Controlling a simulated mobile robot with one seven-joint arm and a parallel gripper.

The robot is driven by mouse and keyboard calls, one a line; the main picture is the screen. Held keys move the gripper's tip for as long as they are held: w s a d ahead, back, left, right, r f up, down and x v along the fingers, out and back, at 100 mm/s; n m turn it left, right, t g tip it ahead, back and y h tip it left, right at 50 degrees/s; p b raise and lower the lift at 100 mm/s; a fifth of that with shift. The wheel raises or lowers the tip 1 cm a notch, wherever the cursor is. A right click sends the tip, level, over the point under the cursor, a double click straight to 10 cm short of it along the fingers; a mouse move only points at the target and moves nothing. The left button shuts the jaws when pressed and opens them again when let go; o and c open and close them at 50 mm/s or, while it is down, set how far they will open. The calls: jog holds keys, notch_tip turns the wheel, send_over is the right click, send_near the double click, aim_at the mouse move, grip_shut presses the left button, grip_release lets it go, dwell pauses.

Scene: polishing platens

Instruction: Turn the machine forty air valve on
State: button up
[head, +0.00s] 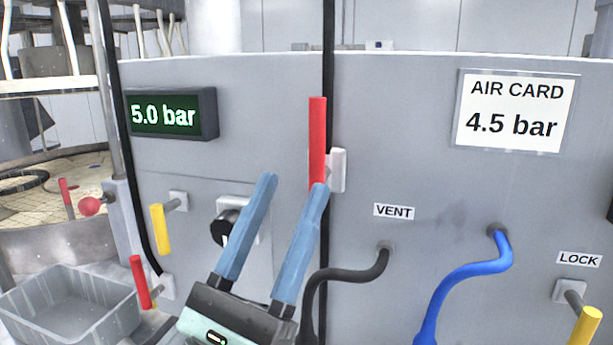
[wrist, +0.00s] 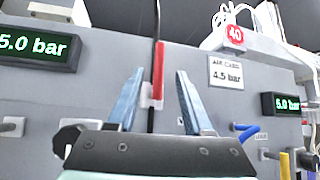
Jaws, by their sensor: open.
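A red lever handle (head: 317,135) stands upright against a black vertical line on the grey panel, with a pale block behind its lower end. In the wrist view the red lever (wrist: 158,64) appears between my fingers, above the gripper body. My gripper (head: 294,184) has two blue fingers spread apart with nothing held. In the head view its right fingertip overlaps the lever's lower end; I cannot tell whether they touch. The wrist view also shows my open gripper (wrist: 157,76). A red round sign reading 40 (wrist: 235,34) sits atop the machine, right of the lever.
A display reads 5.0 bar (head: 172,114); an air card (head: 513,112) reads 4.5 bar. Yellow handles stand left (head: 158,230) and by LOCK (head: 584,328). Another red handle (head: 141,282) is lower left, beside a grey bin (head: 75,300). Black (head: 345,273) and blue (head: 455,280) hoses protrude.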

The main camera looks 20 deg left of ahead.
jog(key=b+v, duration=0.1)
jog(key=v, duration=0.3)
jog(key=shift+s, duration=0.1)
dwell(0.3)
